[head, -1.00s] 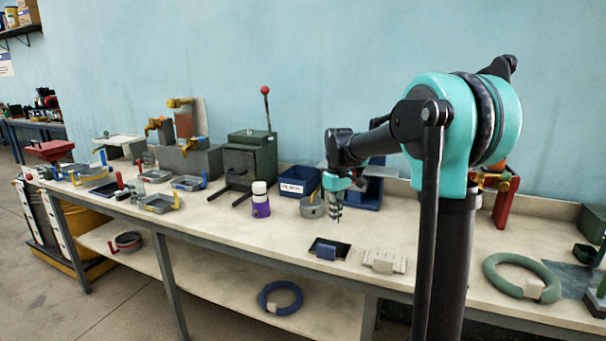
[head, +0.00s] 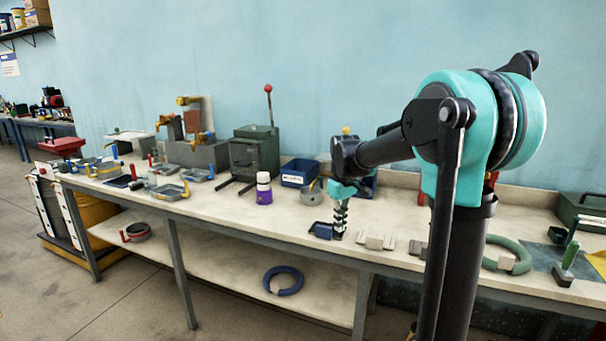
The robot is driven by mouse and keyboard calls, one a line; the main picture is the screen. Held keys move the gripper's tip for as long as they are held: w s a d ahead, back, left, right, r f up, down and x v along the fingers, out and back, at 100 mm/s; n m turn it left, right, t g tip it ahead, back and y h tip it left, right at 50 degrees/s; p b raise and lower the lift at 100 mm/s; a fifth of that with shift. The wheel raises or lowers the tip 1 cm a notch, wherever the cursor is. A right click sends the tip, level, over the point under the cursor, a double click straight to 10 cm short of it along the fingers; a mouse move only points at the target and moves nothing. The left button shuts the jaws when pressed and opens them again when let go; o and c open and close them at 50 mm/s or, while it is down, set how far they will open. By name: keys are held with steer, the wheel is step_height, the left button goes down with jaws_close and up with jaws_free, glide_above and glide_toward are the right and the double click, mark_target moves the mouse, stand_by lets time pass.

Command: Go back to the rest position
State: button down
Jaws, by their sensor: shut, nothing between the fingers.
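My gripper (head: 338,228) hangs pointing down at the end of my arm, with teal parts above its dark fingers. It is shut and empty. In the picture its tips overlap the right edge of a small dark tray with a blue block (head: 323,230); I cannot tell whether they touch anything. A grey round pot (head: 310,193) stands just left of the gripper. My arm covers part of the bench behind it.
The long bench (head: 225,207) runs along the wall. A purple bottle with a white cap (head: 264,189), a blue bin (head: 299,172) and a green lever machine (head: 254,154) stand left of my gripper. A pale block (head: 375,240) and a green ring (head: 508,258) lie to the right.

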steer(key=s+d+f+m+t, duration=0.1)
steer(key=s+d+f+m, duration=0.1)
steer(key=s+f, duration=0.3)
steer(key=s+d+f+m+t, duration=0.1)
steer(key=s+f, duration=0.4)
steer(key=s, duration=0.6)
steer(key=s+d+f+m+t, duration=0.1)
steer(key=s+d+f+m, duration=0.3)
steer(key=s, duration=0.4)
steer(key=shift+d+f+t, duration=0.25)
steer(key=shift+f+t, duration=0.15)
steer(key=shift+f, duration=0.2)
steer(key=shift+a, duration=0.1)
